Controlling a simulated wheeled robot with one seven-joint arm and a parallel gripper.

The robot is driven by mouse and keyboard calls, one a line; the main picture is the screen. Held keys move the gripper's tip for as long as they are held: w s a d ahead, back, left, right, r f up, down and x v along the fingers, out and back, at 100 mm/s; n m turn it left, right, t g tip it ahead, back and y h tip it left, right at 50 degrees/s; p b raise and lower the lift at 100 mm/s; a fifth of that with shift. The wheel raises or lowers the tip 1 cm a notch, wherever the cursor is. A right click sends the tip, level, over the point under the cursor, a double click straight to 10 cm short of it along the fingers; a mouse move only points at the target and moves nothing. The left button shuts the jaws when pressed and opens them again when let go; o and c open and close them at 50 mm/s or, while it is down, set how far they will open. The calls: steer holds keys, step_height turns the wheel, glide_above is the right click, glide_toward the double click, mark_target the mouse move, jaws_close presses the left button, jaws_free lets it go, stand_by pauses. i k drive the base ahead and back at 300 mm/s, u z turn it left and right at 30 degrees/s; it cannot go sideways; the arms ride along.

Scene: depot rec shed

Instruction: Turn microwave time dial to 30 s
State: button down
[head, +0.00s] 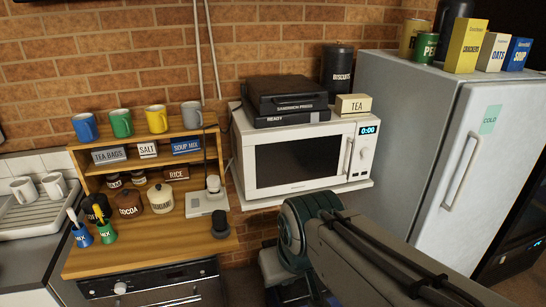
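The white microwave (241,150) stands on a white shelf against the brick wall, with its dark-windowed door (297,163) shut. A vertical door handle (348,155) is at the door's right side. Right of it is the control panel with a lit display (368,130) that appears to read 0:00. A small round pale dial (364,153) sits below the display; its pointer and markings are too small to read. My arm reaches in from the lower right, with a teal and grey joint below the microwave. My gripper cannot be made out in this view.
A black sandwich press (287,94), biscuits tin (337,66) and tea box (353,105) stand on the microwave. A grey fridge (406,130) stands close on the right. A wooden shelf unit (150,163) with mugs and jars is on the left.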

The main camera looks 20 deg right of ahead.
mark_target(365, 152)
steer(key=u, duration=0.25)
steer(key=k, duration=0.5)
steer(key=z, duration=0.6)
steer(key=i, duration=0.7)
steer(key=z, duration=0.2)
steer(key=k, duration=0.6)
steer(key=z, duration=0.85)
steer(key=i, duration=1.2)
steer(key=u, duration=0.55)
